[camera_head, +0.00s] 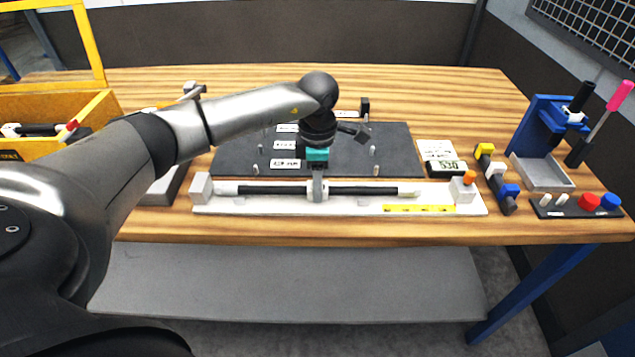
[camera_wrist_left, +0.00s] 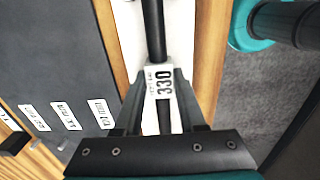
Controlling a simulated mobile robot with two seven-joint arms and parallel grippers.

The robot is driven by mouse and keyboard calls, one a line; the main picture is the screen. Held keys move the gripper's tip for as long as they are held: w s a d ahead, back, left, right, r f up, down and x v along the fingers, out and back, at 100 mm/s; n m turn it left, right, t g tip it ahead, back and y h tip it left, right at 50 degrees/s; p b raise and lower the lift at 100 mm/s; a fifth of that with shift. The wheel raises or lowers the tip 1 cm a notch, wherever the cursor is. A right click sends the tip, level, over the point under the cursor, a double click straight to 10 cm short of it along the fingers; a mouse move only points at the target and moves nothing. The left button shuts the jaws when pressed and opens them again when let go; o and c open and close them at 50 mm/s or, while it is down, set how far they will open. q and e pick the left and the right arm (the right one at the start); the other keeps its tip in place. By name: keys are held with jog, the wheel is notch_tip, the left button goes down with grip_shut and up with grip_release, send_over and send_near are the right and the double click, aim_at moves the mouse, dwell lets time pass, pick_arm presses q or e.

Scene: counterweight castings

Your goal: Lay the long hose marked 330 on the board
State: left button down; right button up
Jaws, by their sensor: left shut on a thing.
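The long hose (camera_head: 365,191) is black with pale ends and lies lengthwise along a white measuring fixture (camera_head: 340,210) at the table's front. Its white tag reading 330 (camera_wrist_left: 162,82) shows in the left wrist view between the fingers. My left gripper (camera_head: 318,190) points down and is shut on the hose near its middle; it also shows in the left wrist view (camera_wrist_left: 160,98). I cannot tell whether the hose touches the fixture. The dark board (camera_head: 395,150) lies just behind, with upright pegs and white labels (camera_head: 285,163). My right gripper is out of view.
The fixture has a white block (camera_head: 201,187) at its left end and another (camera_head: 462,190) at its right. A small display (camera_head: 447,168), a blue stand (camera_head: 545,125) and a dark strip of coloured knobs (camera_head: 575,206) stand right. A yellow bin (camera_head: 100,115) is left.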

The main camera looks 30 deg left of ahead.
pick_arm(q)
jog(key=shift+f, duration=0.15)
jog(key=shift+c, duration=2)
grip_release()
jog(key=shift+r+p, duration=2.6)
jog(key=shift+r, duration=0.95)
